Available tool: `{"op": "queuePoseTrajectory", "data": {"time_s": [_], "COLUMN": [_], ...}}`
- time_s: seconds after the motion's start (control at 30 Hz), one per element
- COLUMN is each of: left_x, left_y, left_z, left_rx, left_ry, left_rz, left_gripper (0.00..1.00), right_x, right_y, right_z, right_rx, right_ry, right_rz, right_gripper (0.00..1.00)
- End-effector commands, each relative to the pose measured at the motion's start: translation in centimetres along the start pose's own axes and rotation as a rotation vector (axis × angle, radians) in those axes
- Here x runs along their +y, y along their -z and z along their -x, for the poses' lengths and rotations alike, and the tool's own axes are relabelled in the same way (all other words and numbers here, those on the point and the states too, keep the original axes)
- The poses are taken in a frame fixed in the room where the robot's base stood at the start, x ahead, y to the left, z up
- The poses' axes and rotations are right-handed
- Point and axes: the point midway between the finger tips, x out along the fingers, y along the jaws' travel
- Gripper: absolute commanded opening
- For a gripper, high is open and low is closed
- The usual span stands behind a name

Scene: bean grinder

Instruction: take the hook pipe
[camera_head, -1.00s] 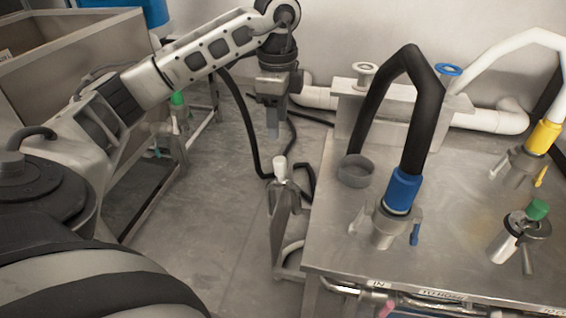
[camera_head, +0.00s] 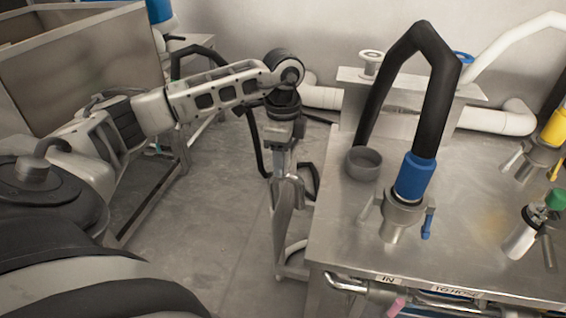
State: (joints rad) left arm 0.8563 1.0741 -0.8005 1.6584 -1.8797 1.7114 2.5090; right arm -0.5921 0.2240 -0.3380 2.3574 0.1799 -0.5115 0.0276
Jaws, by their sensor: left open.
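The likely hook pipe (camera_head: 297,190) is a small bent metal piece at the top of a narrow metal stand, left of the steel table. Its upper part is hidden by my left gripper. My left gripper (camera_head: 283,165) points down directly over the top of the stand and is open. Its fingers overlap the pipe's upper end in the picture; I cannot tell whether they touch it. My right gripper is not in view.
The steel table (camera_head: 345,225) stands at the right. A beige bin (camera_head: 85,80) is at the upper left. Open floor (camera_head: 200,235) lies left of the stand.

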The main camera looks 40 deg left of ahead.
Motion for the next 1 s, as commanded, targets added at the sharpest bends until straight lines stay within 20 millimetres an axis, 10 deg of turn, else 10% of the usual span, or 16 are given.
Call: {"op": "queuePoseTrajectory", "data": {"time_s": [0.13,0.33,1.0], "left_x": [0.0,0.0,-0.1], "left_y": [0.0,0.0,-0.1], "left_z": [0.1,0.1,3.3], "left_rx": [0.001,0.001,0.005], "left_ry": [0.000,0.000,0.005], "left_rz": [0.000,0.000,0.001], "left_gripper": [0.51,0.00,0.00], "right_x": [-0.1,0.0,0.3], "right_y": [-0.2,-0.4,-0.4], "right_z": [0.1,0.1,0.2], "right_rx": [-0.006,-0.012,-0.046], "right_ry": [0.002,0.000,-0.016], "right_rz": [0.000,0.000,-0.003], "right_gripper": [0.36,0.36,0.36]}}
